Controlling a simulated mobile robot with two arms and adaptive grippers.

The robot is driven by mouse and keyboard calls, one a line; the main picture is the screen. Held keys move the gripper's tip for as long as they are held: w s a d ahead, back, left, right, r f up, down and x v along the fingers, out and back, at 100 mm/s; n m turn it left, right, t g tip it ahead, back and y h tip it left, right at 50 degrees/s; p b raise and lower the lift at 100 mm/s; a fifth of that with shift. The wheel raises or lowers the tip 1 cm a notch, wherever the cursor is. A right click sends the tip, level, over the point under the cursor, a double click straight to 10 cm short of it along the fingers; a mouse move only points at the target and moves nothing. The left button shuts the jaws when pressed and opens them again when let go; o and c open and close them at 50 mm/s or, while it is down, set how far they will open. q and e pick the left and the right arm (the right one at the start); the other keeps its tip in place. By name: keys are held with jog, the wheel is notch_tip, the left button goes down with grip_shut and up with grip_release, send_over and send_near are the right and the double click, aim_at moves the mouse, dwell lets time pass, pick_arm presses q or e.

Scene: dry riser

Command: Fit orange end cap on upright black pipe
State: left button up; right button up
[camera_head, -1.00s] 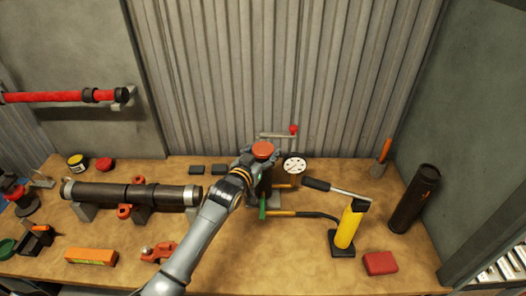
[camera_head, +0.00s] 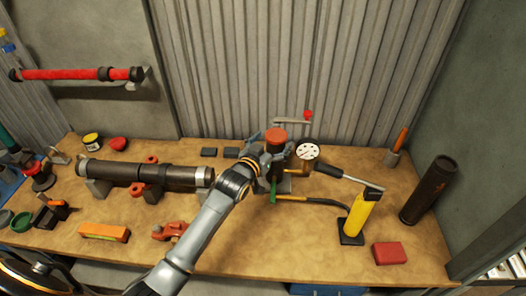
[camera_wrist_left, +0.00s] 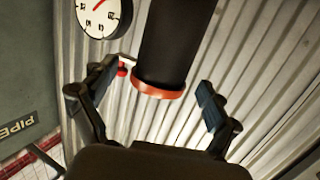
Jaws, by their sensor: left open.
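The orange end cap (camera_head: 275,134) sits on top of the upright black pipe near the back middle of the bench. In the left wrist view, which looks upside down, the cap (camera_wrist_left: 159,90) shows as an orange rim around the end of the black pipe (camera_wrist_left: 176,40). Whether it is fully seated I cannot tell. My left gripper (camera_head: 266,145) is at the pipe's top. In the left wrist view its open fingers (camera_wrist_left: 151,92) stand either side of the capped end, with gaps visible on both sides. My right gripper is not in view.
A white dial gauge (camera_head: 308,151) stands just right of the pipe. A yellow bottle-shaped tool (camera_head: 358,214), a red block (camera_head: 389,253) and a leaning dark cylinder (camera_head: 429,190) are further right. A horizontal dark pipe (camera_head: 143,174) lies left. The front middle bench is mostly clear.

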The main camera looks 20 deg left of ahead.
pick_arm(q)
jog(key=v, duration=1)
jog(key=shift+w, duration=0.1)
